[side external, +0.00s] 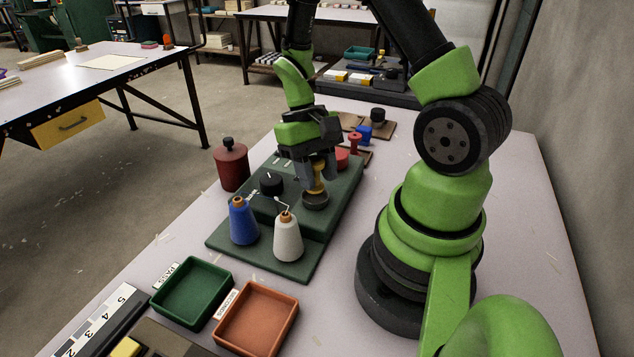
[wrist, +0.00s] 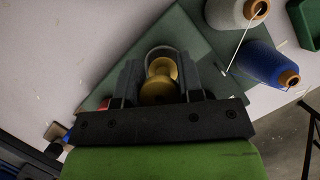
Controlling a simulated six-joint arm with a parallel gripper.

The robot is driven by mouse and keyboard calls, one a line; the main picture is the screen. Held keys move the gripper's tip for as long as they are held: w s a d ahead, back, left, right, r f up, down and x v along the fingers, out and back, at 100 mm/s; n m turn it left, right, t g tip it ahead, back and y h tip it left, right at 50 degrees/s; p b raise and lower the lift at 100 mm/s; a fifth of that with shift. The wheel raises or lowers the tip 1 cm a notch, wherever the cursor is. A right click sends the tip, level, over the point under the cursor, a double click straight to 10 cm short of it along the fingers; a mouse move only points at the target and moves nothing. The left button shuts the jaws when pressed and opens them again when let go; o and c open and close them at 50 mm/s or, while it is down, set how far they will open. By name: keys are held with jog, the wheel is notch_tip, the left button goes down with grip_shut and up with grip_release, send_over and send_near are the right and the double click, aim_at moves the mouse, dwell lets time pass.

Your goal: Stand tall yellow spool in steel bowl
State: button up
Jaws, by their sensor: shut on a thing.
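The tall yellow spool (side external: 318,178) is upright between the fingers of my gripper (side external: 319,174), which is shut on it. In the wrist view the spool (wrist: 158,88) shows end-on between the two dark fingers of the gripper (wrist: 162,78). The steel bowl (side external: 315,202) is a small dark round dish on the green base, directly under the spool. Its rim (wrist: 166,48) shows around the spool's far end in the wrist view. The spool's lower end is at or just above the bowl; I cannot tell whether it touches the bottom.
A blue cone (side external: 242,222) and a white cone (side external: 288,238) of thread stand on the green base (side external: 268,262), near a black knob (side external: 271,183). A red canister (side external: 231,165) stands left. Green (side external: 193,292) and orange (side external: 256,318) trays lie in front. A red spool (side external: 355,142) stands behind.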

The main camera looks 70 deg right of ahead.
jog(key=shift+f, duration=1.2)
jog(key=shift+f, duration=0.2)
jog(key=o, duration=0.9)
jog(key=shift+c, duration=0.2)
jog(key=shift+o, duration=0.4)
jog(key=shift+r, duration=0.15)
jog(key=v, duration=1.1)
jog(key=shift+r, duration=0.4)
jog(key=shift+s+a+r+n+t+h, duration=0.1)
jog(key=shift+s+a+r+n+t, duration=0.35)
jog(key=shift+s+a+r+t, duration=1.25)
jog(key=shift+s+a+r+n+t+h, duration=0.1)
jog(key=shift+s+a+r+n+t, duration=0.7)
jog(key=shift+a+r+t, duration=1.5)
jog(key=shift+s+a+r+n+t+h, duration=0.15)
jog(key=shift+s+a+r+t, duration=1.45)
jog(key=shift+a+r, duration=0.9)
jog(key=shift+d+r, duration=0.25)
jog(key=shift+d, duration=0.1)
